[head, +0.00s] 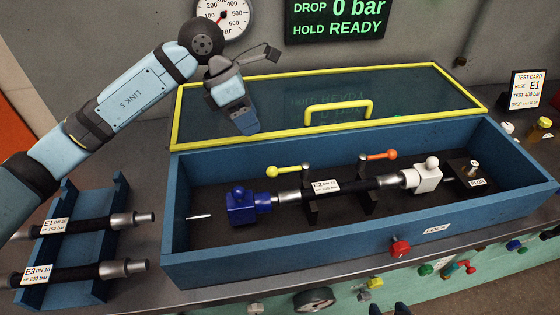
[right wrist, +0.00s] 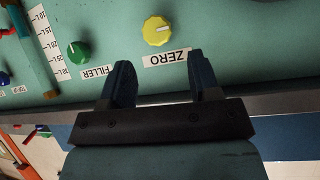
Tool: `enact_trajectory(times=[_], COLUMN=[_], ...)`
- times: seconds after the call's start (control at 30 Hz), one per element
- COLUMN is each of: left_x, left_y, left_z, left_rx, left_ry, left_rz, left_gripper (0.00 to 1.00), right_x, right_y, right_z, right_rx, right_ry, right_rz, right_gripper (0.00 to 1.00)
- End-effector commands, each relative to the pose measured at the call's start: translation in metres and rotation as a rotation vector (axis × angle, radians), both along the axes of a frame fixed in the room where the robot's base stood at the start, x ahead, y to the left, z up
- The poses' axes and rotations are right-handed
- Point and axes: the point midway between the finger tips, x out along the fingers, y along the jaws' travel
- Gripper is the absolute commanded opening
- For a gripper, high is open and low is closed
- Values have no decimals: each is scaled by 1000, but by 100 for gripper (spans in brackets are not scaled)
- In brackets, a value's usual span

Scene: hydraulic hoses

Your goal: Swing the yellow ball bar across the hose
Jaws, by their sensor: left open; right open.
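The yellow ball bar (head: 286,170) is in the blue test box, on the left clamp post behind the hose. Its ball end points left and the bar lies roughly along the hose, not over it. The hose E2 (head: 352,186) rests on two dark supports between a blue block (head: 240,207) and a white block (head: 423,178). My left gripper (head: 248,128) is open and empty, above the box's back left edge, apart from the bar. My right gripper (right wrist: 162,80) is open and empty in front of the green panel; its fingertips just show at the head view's bottom edge.
An orange ball bar (head: 379,156) sits on the right post. The yellow-framed clear lid (head: 420,90) stands open behind the blue box (head: 330,245). Hoses E1 (head: 88,225) and E3 (head: 78,275) lie in a rack at left. A yellow ZERO knob (right wrist: 157,31) is near my right fingers.

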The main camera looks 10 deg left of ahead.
Motion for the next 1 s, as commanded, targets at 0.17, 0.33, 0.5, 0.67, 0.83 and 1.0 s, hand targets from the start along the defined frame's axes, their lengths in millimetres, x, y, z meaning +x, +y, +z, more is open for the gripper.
enact_trajectory(times=[0.17, 0.33, 0.5, 0.67, 0.83, 1.0], left_x=[-2, -3, -3, -4, -4, -4], left_y=[-10, -26, -41, -51, -57, -58], left_z=[-19, -52, -84, -107, -119, -122], left_rx=[-1, -3, -4, -3, -4, -3], left_ry=[6, 7, 6, 5, 3, 2], left_rz=[-2, -3, -2, -2, -1, -1], left_gripper=[53, 53, 53, 53, 53, 53], right_x=[-21, -23, -17, -15, -15, -15], right_y=[3, 5, 5, 4, 2, 1], right_z=[-11, -11, -7, -5, -5, -6], right_rx=[3, 4, 3, 1, -3, -4], right_ry=[44, 46, 32, 29, 28, 28], right_rz=[3, 7, 7, 6, 5, 6], right_gripper=[56, 56, 56, 56, 56, 56])
